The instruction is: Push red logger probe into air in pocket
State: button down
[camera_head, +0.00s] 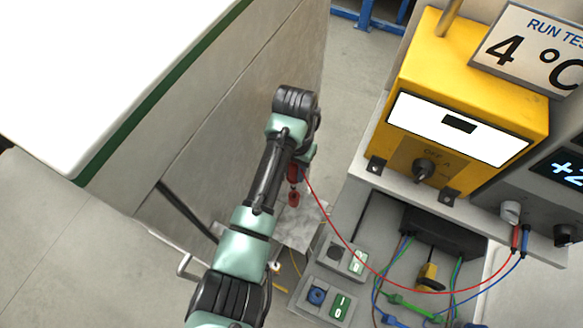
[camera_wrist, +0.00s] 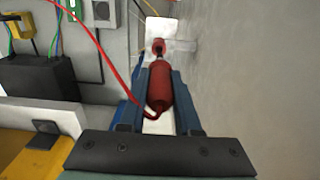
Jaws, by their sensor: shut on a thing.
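My gripper (camera_wrist: 160,76) is shut on the red logger probe (camera_wrist: 158,92), whose red body lies between the two blue fingers. A red lead (camera_wrist: 97,50) leaves its near end. A smaller red piece (camera_wrist: 158,46) shows just past the fingertips, in line with the probe; I cannot tell whether it is the probe's front part or a separate fitting. In the head view, my gripper (camera_head: 296,172) points down over a shiny metal sheet (camera_head: 298,232), with the red piece (camera_head: 293,198) below it. No air in pocket can be clearly made out.
A tall beige cabinet wall (camera_head: 235,105) stands close left of my arm. A yellow tester (camera_head: 465,95) and a grey display unit (camera_head: 545,190) sit on a shelf to the right. The red lead (camera_head: 400,290) hangs to a plug there. Switch boxes (camera_head: 325,300) stand low nearby.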

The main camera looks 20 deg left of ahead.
aim_at(294, 188)
jog(key=shift+d, duration=0.25)
jog(key=shift+p, duration=0.3)
jog(key=shift+a+f+b, duration=0.1)
jog(key=shift+f+b, duration=3.05)
jog(key=shift+f, duration=1.45)
jog(key=c, duration=0.5)
grip_release()
jog(key=shift+c, duration=0.2)
jog(key=shift+r, duration=0.1)
notch_tip(294, 188, up, 13)
jog(key=shift+f, duration=0.1)
